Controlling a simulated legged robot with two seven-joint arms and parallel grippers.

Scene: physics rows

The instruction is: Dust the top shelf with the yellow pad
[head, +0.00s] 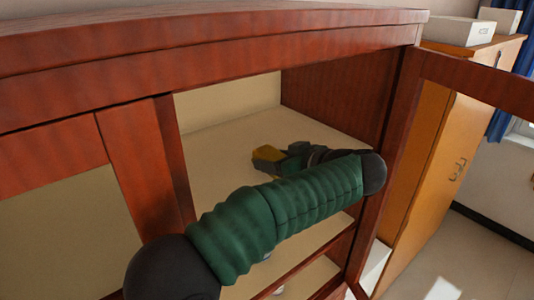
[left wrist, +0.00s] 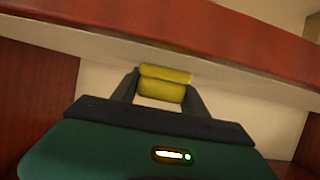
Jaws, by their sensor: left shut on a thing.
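The yellow pad (head: 267,154) is at the tip of my left gripper (head: 281,156), inside the cabinet over the top shelf (head: 212,150). In the left wrist view the pad (left wrist: 163,82) sits between the two dark fingers of my left gripper (left wrist: 160,92), which is shut on it. The pad's underside and its contact with the shelf cannot be made out. My green left arm reaches in through the cabinet's open right side and covers part of the shelf. My right gripper is not in view.
The red-brown cabinet has a top rail (head: 230,65) above the opening, a middle post (head: 150,160) to the left and an open door (head: 480,78) at right. A lower shelf (head: 300,255) lies below. An orange cabinet (head: 440,150) with white boxes (head: 458,31) stands beyond.

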